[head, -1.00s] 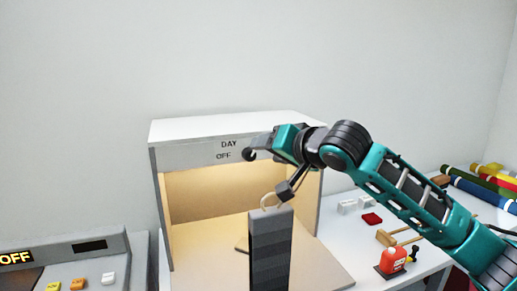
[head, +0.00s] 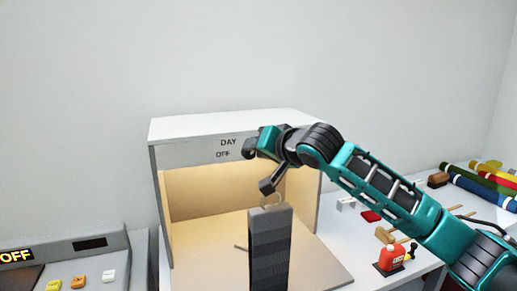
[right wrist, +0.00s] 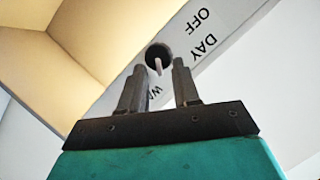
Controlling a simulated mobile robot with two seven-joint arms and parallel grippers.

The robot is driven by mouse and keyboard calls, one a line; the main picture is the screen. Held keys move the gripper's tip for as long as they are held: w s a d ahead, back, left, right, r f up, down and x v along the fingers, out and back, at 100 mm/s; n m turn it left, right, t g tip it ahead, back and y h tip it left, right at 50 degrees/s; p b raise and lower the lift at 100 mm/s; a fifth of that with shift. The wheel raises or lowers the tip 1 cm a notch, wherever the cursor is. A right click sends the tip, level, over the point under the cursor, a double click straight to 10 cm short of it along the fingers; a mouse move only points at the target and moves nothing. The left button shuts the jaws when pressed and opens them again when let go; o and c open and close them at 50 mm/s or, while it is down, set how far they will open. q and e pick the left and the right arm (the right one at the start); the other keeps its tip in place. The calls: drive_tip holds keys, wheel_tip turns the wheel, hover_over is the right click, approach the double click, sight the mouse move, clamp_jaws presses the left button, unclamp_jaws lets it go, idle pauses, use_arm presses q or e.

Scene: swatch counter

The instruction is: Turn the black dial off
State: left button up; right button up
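The black dial (right wrist: 158,54) sits on the pale front strip of the light booth (head: 185,155), beside the printed words OFF, DAY and a partly hidden word starting with W. Its light pointer mark points down the picture, toward the W word and away from OFF. My right gripper (right wrist: 158,70) is open, with its two fingers apart on either side of the dial's near edge; I cannot tell if they touch it. In the head view my right gripper (head: 251,147) is at the strip beside DAY and OFF and hides the dial. My left gripper is not in view.
The booth interior glows warm. A grey striped swatch deck (head: 270,250) with a ring stands before it, below my right arm. A console (head: 100,262) with coloured buttons is at left. A red container (head: 391,257), mallet and colourful rolls (head: 485,185) lie at right.

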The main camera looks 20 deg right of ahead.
sight(244, 154)
clamp_jaws()
drive_tip(key=shift+a+n, duration=0.15)
drive_tip(key=shift+n, duration=0.15)
drive_tip(key=a+n+h, duration=0.1)
drive_tip(key=n+h, duration=0.2)
drive_tip(key=n, duration=0.1)
drive_tip(key=a+n+h, duration=0.1)
drive_tip(key=n+h, duration=0.1)
drive_tip(key=n, duration=0.2)
drive_tip(key=a+f+n+t+h, duration=0.1)
drive_tip(key=n+h, duration=0.2)
drive_tip(key=n, duration=0.1)
drive_tip(key=shift+s+a+n+h, duration=0.1)
drive_tip(key=shift+n+h, duration=0.2)
drive_tip(key=n, duration=0.1)
drive_tip(key=n+t+h, duration=0.1)
drive_tip(key=shift+a+f+n, duration=0.15)
drive_tip(key=shift+f+n, duration=0.1)
drive_tip(key=shift+n, duration=0.15)
drive_tip(key=shift+f+n+t+h, duration=0.2)
drive_tip(key=shift+n+t+h, duration=0.1)
drive_tip(key=shift+n, duration=0.7)
